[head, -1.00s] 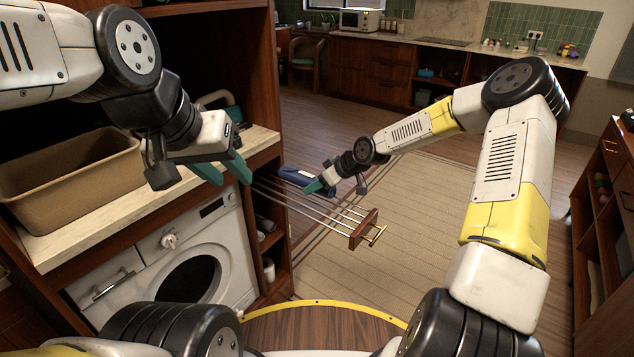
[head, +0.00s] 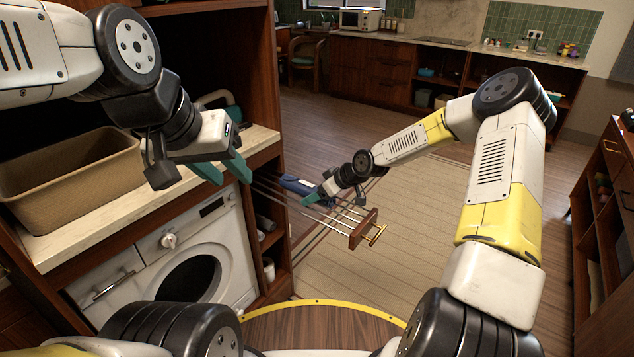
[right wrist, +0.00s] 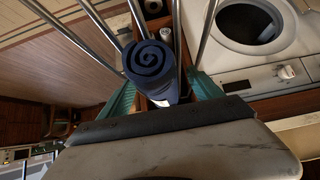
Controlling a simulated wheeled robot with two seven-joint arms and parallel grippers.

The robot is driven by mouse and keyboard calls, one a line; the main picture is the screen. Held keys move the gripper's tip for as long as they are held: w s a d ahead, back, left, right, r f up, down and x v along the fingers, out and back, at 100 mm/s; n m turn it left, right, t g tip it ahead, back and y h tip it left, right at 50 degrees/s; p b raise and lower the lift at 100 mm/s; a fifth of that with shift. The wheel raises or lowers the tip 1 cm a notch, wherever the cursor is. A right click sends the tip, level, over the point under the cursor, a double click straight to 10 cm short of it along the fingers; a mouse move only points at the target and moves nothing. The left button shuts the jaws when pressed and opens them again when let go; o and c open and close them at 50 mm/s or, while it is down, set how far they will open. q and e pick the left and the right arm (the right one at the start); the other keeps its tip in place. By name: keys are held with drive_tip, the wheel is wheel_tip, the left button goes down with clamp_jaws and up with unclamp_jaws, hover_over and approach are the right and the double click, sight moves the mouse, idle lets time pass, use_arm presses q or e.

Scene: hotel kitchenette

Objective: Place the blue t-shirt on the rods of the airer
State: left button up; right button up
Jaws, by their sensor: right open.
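The blue t-shirt (head: 296,184) is a rolled navy bundle lying across the far part of the airer's rods (head: 338,213), partly hidden by my right gripper. In the right wrist view its spiral end (right wrist: 148,62) faces the camera, over the metal rods (right wrist: 207,30). My right gripper (head: 310,197) is open, close to the roll; in the right wrist view its green fingers (right wrist: 163,88) stand apart on either side of it. I cannot tell if they touch it. My left gripper (head: 222,171) is open and empty above the counter edge, near the rods' cabinet end.
The airer's wooden front bar (head: 364,228) with a brass handle sticks out over the floor. A tan bin (head: 70,185) stands on the counter (head: 120,215) above the washing machine (head: 185,262). The rug (head: 400,210) beyond the airer is clear.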

drive_tip(key=s+d+r+m+h, duration=0.25)
drive_tip(key=s+d+r, duration=0.45)
drive_tip(key=s+r, duration=0.35)
drive_tip(key=s+d+r+m+h, duration=0.2)
drive_tip(key=s+d+r+h, duration=0.2)
drive_tip(key=s+d+r, duration=0.5)
drive_tip(key=s+a+r+m, duration=0.1)
drive_tip(key=s+r+m, duration=0.1)
drive_tip(key=s+r, duration=0.3)
drive_tip(key=s+r+m+t+y, duration=0.1)
drive_tip(key=s+r+m, duration=0.2)
drive_tip(key=s+r, duration=0.3)
drive_tip(key=s, duration=0.5)
drive_tip(key=shift+s+a+r+m, duration=0.2)
drive_tip(key=shift+a+r+m, duration=0.05)
drive_tip(key=shift+a+m, duration=0.15)
drive_tip(key=shift+y, duration=0.25)
